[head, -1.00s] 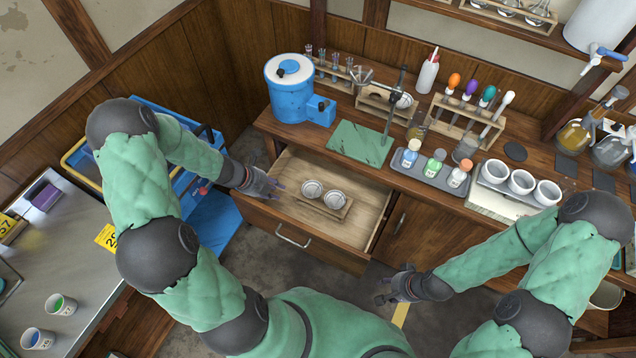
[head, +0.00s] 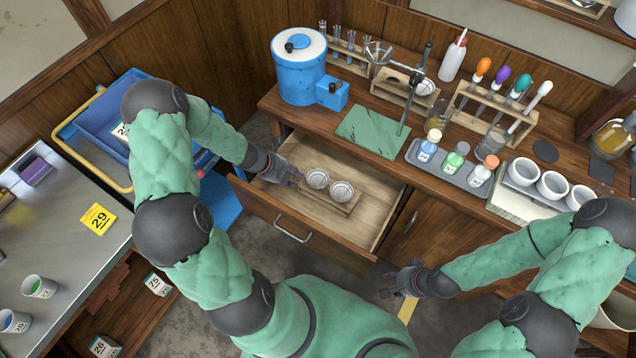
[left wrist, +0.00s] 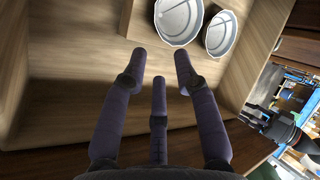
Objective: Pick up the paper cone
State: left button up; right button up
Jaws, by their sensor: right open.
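Two pale, ribbed paper cones sit side by side in a small wooden holder (head: 332,199) inside the open drawer (head: 370,225): a left one (head: 317,179) and a right one (head: 342,191). In the left wrist view, one cone (left wrist: 178,20) is just beyond my fingertips and the other (left wrist: 221,33) is to its right. My left gripper (head: 296,176) is over the drawer's left part, close beside the left cone. Its three fingers (left wrist: 162,68) are spread and empty. My right gripper (head: 392,284) is open and empty in front of the cabinet.
The bench above the drawer holds a blue canister (head: 300,75), a green mat (head: 373,132), a metal stand (head: 413,95) and a bottle tray (head: 450,170). The drawer's front wall (head: 290,235) is near my left forearm. The drawer floor right of the holder is clear.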

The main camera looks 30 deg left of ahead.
aim_at(308, 182)
pick_arm(q)
jog(key=b+x, duration=0.3)
jog(key=x, duration=0.3)
jog(key=shift+w+d+f, duration=0.15)
jog(key=shift+w+f, duration=0.1)
jog(key=shift+w, duration=0.05)
jog(key=shift+r, duration=0.1)
grip_shut()
